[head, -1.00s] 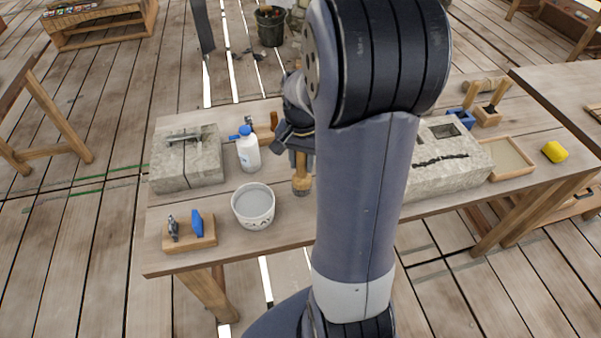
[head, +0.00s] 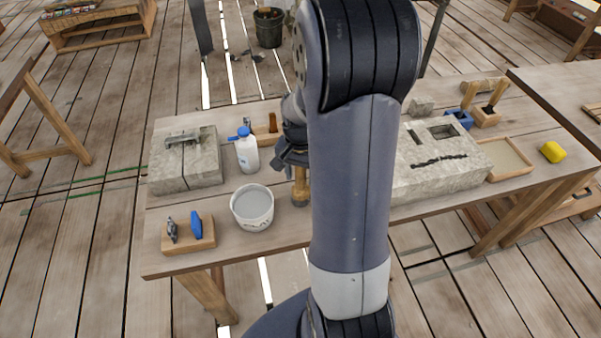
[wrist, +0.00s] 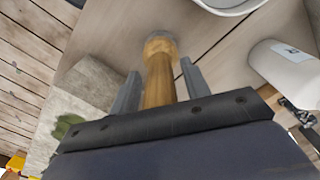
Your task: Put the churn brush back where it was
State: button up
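The churn brush has a wooden handle and a grey-brown bristle end. In the head view the brush (head: 300,188) stands about upright, bristle end down at the table top, right of the white bucket. In the wrist view the brush (wrist: 159,78) runs between the two fingers of my gripper (wrist: 163,82). Narrow gaps show between the fingers and the handle on both sides, so the gripper looks slightly open around it. In the head view my gripper (head: 292,158) is partly hidden by my arm.
The white bucket (head: 252,207) and a blue-capped bottle (head: 247,152) stand close on the left. A stone block (head: 187,160) lies farther left, another stone block (head: 437,160) to the right. A wooden holder (head: 190,236) with tools sits at the front left.

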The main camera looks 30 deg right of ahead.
jog(key=shift+o, duration=0.3)
notch_tip(320, 180, up, 12)
jog(key=shift+r, duration=0.15)
